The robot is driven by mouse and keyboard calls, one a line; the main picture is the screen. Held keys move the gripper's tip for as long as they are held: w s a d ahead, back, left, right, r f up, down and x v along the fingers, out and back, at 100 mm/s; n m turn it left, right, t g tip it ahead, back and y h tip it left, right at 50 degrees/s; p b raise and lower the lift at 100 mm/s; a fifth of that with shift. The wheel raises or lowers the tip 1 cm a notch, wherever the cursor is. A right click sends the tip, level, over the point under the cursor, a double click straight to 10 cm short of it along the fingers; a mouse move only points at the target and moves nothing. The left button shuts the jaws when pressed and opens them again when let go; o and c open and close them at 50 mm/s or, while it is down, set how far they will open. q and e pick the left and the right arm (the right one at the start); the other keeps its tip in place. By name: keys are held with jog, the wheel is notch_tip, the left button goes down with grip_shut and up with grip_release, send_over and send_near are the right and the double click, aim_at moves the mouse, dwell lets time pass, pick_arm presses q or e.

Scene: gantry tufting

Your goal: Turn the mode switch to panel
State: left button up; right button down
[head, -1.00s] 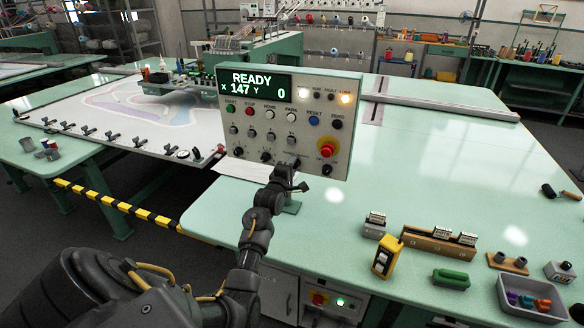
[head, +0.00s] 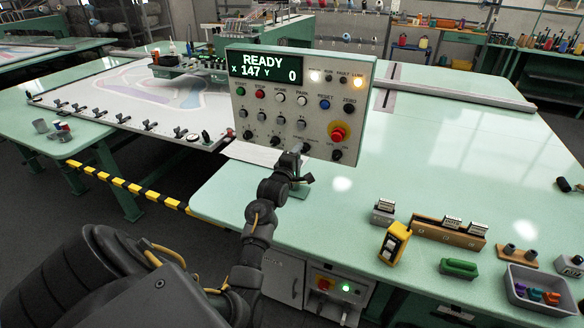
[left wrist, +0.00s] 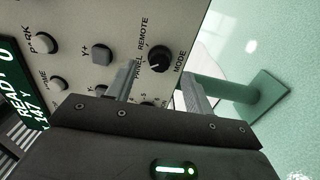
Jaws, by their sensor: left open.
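The mode switch is a round black knob (left wrist: 159,58) low on the grey control panel (head: 232,110). In the left wrist view the labels PANEL, REMOTE and MODE surround it. Which label its pointer faces is not clear to me. My left gripper (left wrist: 158,74) is open, its two fingers apart on either side of the knob's line and a little short of it in the picture. I cannot tell whether they touch the panel. In the head view the left gripper (head: 294,160) is at the panel's lower edge, partly covering that area. My right gripper is not in view.
A red emergency button (head: 338,133) and another knob (head: 337,155) sit right of the mode switch. A Y+ button (left wrist: 102,52) is close by. The panel's screen (head: 265,66) reads READY. The green table (head: 450,150) holds a yellow device (head: 394,243) and a grey bin (head: 515,298).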

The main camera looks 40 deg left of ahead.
pick_arm(q)
jog(key=b+v, duration=0.1)
jog(key=v, duration=0.6)
jog(key=shift+s, duration=0.25)
jog(key=shift+d, duration=0.1)
